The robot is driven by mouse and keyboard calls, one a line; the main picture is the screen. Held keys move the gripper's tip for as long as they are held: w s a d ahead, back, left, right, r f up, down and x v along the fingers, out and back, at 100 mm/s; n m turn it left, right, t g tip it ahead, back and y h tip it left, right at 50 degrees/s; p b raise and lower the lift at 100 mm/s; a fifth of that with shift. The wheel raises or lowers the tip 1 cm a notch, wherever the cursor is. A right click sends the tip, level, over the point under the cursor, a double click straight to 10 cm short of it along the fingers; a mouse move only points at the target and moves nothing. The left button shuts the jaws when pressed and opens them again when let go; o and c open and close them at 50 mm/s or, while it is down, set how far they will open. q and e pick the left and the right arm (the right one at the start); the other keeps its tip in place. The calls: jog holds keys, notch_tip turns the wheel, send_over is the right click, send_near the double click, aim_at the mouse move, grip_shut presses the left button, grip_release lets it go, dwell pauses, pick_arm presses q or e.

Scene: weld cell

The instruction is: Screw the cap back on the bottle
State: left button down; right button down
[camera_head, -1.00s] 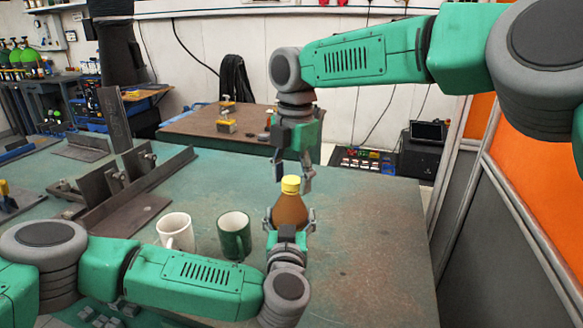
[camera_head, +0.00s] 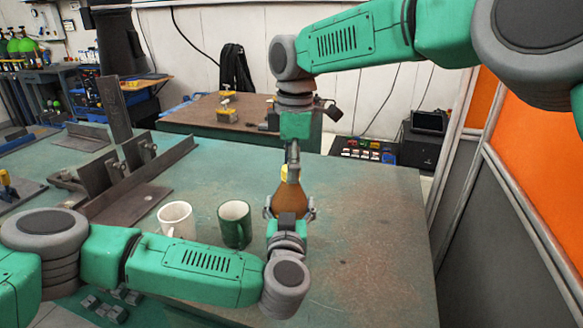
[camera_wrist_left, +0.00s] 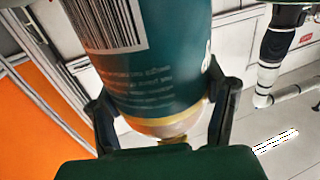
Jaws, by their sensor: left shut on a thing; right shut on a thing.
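The bottle (camera_head: 290,195) stands upright over the green table, brown in its upper part. In the left wrist view the bottle (camera_wrist_left: 165,75) shows a teal label with a barcode. My left gripper (camera_head: 290,208) is shut on the bottle, one finger on each side. The yellow cap (camera_head: 285,173) is at the top of the bottle. My right gripper (camera_head: 292,168) points down from above, shut on the cap and partly covering it. How far the cap is threaded on the neck cannot be told.
A white mug (camera_head: 175,222) and a green mug (camera_head: 235,222) stand left of the bottle. Dark metal plates and angle pieces (camera_head: 125,175) lie farther left. The table (camera_head: 375,225) is clear to the right, with an orange and grey partition (camera_head: 535,150) beyond.

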jog(key=m, duration=0.7)
jog(key=shift+a+m, duration=0.2)
jog(key=shift+m, duration=0.2)
jog(key=m, duration=0.4)
jog(key=shift+w+m, duration=0.1)
jog(key=shift+m, duration=0.2)
jog(key=m, duration=0.4)
jog(key=shift+a+m, duration=0.1)
jog(key=shift+m, duration=0.2)
jog(key=c, duration=1.1)
grip_release()
